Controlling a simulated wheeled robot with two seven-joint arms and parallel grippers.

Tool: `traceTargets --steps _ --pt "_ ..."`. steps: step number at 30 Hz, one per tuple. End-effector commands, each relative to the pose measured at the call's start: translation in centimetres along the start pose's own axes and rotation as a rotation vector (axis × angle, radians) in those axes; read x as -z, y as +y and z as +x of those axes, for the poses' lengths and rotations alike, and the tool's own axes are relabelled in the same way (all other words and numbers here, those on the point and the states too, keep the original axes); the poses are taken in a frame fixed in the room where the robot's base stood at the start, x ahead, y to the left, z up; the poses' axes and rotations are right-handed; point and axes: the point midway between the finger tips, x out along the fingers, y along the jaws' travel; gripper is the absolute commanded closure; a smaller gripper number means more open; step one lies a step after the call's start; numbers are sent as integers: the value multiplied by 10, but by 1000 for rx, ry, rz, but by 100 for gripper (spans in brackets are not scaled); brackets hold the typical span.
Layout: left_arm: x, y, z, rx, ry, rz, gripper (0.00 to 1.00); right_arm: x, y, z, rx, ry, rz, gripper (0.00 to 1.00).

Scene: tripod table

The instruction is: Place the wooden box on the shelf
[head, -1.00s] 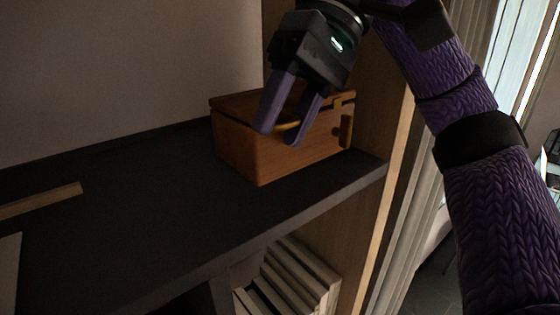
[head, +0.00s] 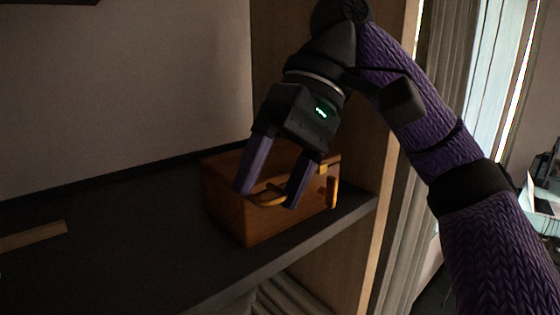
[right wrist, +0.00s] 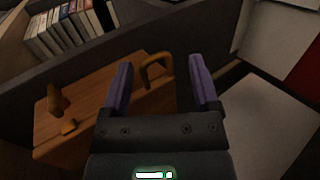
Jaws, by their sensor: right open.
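The wooden box (head: 228,205) sits on the dark shelf (head: 130,235), near the shelf's right end and close to the upright side panel. It has a curved handle (head: 270,200) and brass-coloured fittings on its front. My right gripper (head: 266,198) is open, with its purple fingers on either side of the handle and pointing down over the box. In the right wrist view, the handle (right wrist: 157,66) stands between the spread fingers, with a gap on both sides. The gripper hides part of the box's top. My left gripper is not in view.
The wooden side panel (head: 300,85) rises behind and right of the box. A thin wooden strip (head: 35,236) lies on the shelf at left. Books (right wrist: 68,25) stand on a lower level. The shelf left of the box is mostly clear.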

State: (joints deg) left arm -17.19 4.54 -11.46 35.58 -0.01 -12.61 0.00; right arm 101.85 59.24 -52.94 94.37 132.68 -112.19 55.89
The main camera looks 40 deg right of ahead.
Motion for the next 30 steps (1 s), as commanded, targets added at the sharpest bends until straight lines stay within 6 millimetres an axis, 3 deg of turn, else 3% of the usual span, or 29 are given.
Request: traceTargets --steps 3,7,15,30 --pt "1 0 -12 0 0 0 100 0 -3 -24 3 3 1 22" --pt "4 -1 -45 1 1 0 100 0 -6 -59 2 3 3 22" --pt "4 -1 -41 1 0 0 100 0 -1 -70 1 1 -1 22" --pt "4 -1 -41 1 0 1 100 0 0 -71 1 -1 -1 22"
